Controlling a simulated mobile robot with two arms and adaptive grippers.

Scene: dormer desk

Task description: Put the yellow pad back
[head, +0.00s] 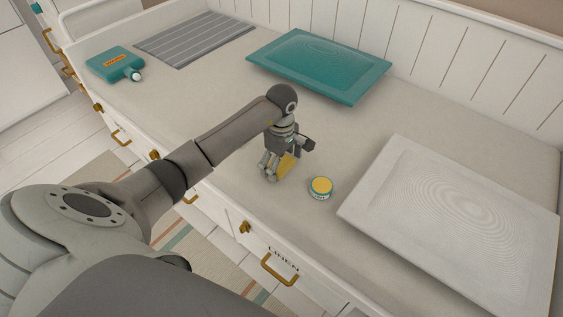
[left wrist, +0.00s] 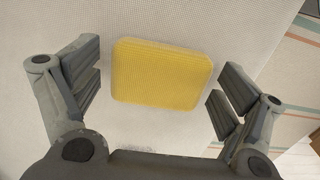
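The yellow pad (left wrist: 162,74) is a rounded rectangle lying on the pale worktop in the left wrist view. In the head view only part of the pad (head: 288,165) shows behind the fingers. My left gripper (head: 277,171) is over it and pointing down. In the left wrist view the left gripper (left wrist: 157,84) is open, with one finger on each side of the pad. The left finger is apart from the pad. The right finger is close to its lower right corner, and I cannot tell whether they touch. My right gripper is not in view.
A small round tin with a yellow lid (head: 320,187) stands just right of the gripper. A white tray (head: 376,163) lies at the right and a teal tray (head: 268,58) at the back.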

